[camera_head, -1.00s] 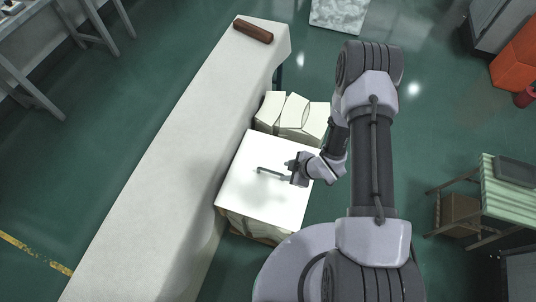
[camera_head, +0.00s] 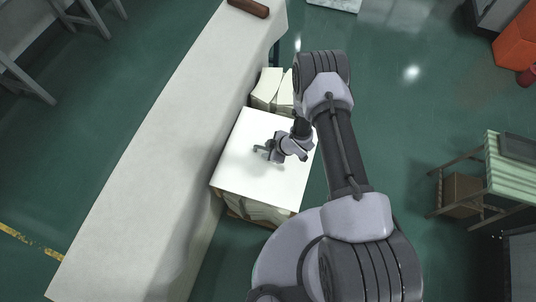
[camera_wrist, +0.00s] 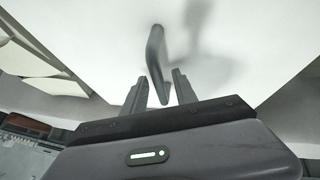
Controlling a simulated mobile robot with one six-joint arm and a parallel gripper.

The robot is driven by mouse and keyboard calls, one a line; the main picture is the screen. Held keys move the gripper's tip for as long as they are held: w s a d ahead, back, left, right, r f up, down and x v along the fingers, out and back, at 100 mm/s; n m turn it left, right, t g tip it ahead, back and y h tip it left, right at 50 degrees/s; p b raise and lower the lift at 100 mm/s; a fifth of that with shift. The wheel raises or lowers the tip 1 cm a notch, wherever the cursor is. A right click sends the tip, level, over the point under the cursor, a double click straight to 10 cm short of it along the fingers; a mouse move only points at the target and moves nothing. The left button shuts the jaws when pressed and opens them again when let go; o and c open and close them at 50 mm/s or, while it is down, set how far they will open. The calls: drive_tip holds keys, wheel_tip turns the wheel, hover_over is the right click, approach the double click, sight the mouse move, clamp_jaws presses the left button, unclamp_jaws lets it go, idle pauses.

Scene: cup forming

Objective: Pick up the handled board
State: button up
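The handled board (camera_head: 240,175) is a white square panel lying flat on top of a pale stack. Its grey bar handle (camera_wrist: 155,50) stands on the upper face. My gripper (camera_head: 268,150) is over the board at the handle and hides most of it in the head view. In the wrist view my gripper (camera_wrist: 160,90) is open, with one dark finger on each side of the handle's near end. A gap shows between the fingers and the bar. I cannot tell whether either finger touches it.
A long pale table (camera_head: 150,150) runs along the left side, close to the board, with a brown block (camera_head: 248,8) at its far end. Pale boxes (camera_head: 266,88) stand behind the board. A green-topped bench (camera_head: 505,185) is at the right. The green floor between is clear.

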clamp_jaws()
idle(1.2)
